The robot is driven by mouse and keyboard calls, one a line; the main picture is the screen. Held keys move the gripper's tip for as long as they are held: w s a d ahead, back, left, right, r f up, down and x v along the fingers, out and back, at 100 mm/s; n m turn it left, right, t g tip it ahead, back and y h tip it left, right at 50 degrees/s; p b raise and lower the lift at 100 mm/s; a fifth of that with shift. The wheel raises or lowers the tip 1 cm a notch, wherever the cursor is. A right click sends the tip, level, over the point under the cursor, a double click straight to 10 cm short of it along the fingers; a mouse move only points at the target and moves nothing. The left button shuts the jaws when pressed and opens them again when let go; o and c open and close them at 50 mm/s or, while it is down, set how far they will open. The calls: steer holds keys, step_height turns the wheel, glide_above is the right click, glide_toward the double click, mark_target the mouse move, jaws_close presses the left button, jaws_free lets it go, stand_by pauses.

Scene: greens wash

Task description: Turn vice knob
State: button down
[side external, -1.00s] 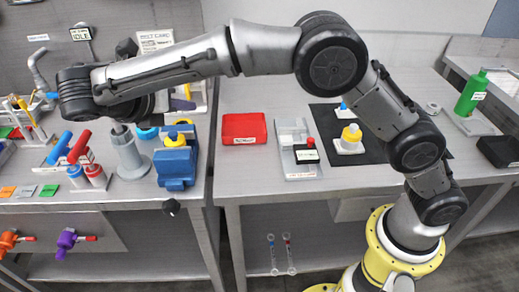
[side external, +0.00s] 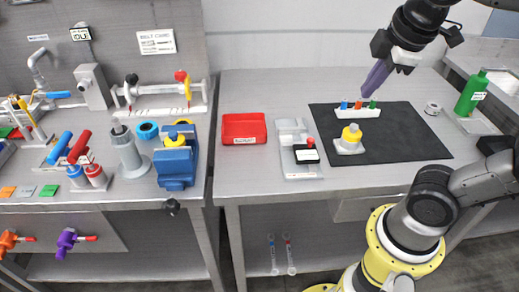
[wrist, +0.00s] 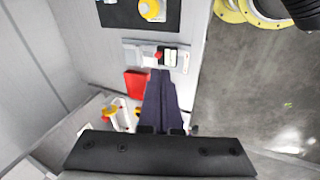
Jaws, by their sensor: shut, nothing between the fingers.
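The blue vice (side external: 176,168) stands at the front right of the left bench, with a yellow part on top. A black knob (side external: 171,206) sticks out below it at the bench's front edge. My gripper (side external: 364,94) is far to the right of the vice, raised above the back of the black mat, with its purple fingers together and empty. The fingers also show shut in the wrist view (wrist: 159,72). There they and the black gripper body cover much of the left bench, and I cannot make out the vice clearly.
A red tray (side external: 243,129), a grey device (side external: 297,150) with a red button, and a yellow-topped block (side external: 350,139) stand on the middle bench. Small coloured knobs (side external: 359,110) sit below my gripper. A grey post (side external: 128,152) stands just left of the vice.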

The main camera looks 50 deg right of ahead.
steer(key=s+a+f+m+t+y, duration=0.1)
steer(key=s+a+f+m+y, duration=0.1)
steer(key=f+m, duration=0.5)
steer(key=shift+s+a, duration=0.45)
steer(key=shift+a, duration=0.5)
steer(key=c, duration=1.4)
jaws_free()
steer(key=shift+w+m+t, duration=0.2)
steer(key=shift+m+t, duration=0.1)
steer(key=shift+m, duration=0.1)
steer(key=o, duration=0.5)
steer(key=shift+c, duration=0.2)
steer(key=shift+o, duration=1.3)
steer(key=shift+s+r, duration=0.1)
steer(key=shift+s, duration=0.05)
steer(key=w+a+r+n+g+y, duration=0.1)
steer(key=w+a+r+n, duration=0.3)
steer(key=w+r, duration=0.9)
steer(key=n+g, duration=0.5)
glide_above(169, 202)
step_height(169, 202, down, 17)
steer(key=shift+h, duration=0.3)
step_height(169, 202, down, 14)
